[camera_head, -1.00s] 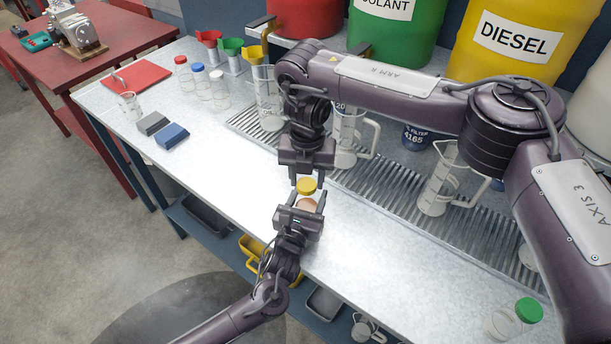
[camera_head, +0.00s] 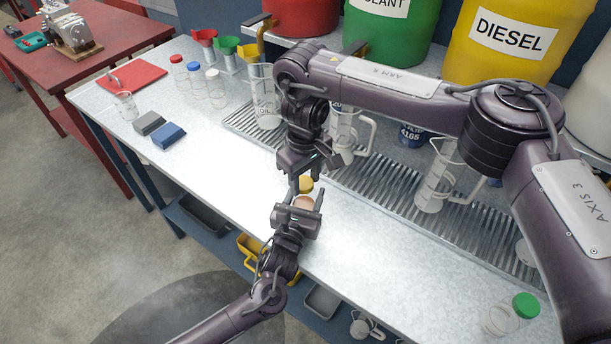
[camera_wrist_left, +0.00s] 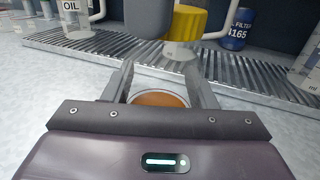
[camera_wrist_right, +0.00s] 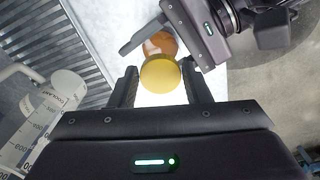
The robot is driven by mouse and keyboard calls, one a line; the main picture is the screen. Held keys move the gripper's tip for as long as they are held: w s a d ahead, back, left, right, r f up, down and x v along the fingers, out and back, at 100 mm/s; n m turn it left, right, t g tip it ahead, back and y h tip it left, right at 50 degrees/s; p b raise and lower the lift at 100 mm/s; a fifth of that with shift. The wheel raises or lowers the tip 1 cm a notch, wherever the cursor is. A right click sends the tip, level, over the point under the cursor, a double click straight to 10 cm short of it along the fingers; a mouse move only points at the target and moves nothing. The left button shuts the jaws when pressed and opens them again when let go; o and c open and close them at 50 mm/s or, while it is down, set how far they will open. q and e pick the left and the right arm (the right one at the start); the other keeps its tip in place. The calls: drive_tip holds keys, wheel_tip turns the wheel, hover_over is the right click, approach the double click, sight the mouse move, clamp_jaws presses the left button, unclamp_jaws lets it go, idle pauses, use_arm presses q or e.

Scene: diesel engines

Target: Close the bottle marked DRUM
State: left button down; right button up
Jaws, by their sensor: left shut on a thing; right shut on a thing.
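A clear bottle with orange-brown contents (camera_wrist_left: 160,99) stands upright in my left gripper (camera_head: 298,200), whose fingers are shut on its sides. Its mouth is uncovered in the left wrist view. My right gripper (camera_head: 306,182) points down above it, shut on a yellow cap (camera_wrist_right: 160,73). The cap also shows in the left wrist view (camera_wrist_left: 188,28), above the bottle and apart from its rim. In the right wrist view the bottle (camera_wrist_right: 160,43) is partly hidden behind the cap. No DRUM marking is readable on the bottle.
Bottles with red (camera_head: 178,60), blue (camera_head: 195,66) and white caps stand at the back left. A green-capped bottle (camera_head: 510,314) is at the front right. Clear jugs (camera_head: 437,178) stand along the metal grate (camera_head: 385,190). The bench around the grippers is clear.

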drive_tip(key=m, duration=0.7)
drive_tip(key=shift+a, duration=0.15)
drive_tip(key=m, duration=0.5)
drive_tip(key=shift+a+m, duration=0.1)
drive_tip(key=shift+m, duration=0.3)
drive_tip(key=o, duration=0.9)
drive_tip(key=shift+o, duration=0.2)
drive_tip(key=shift+r, duration=2.25)
drive_tip(key=shift+c, duration=0.2)
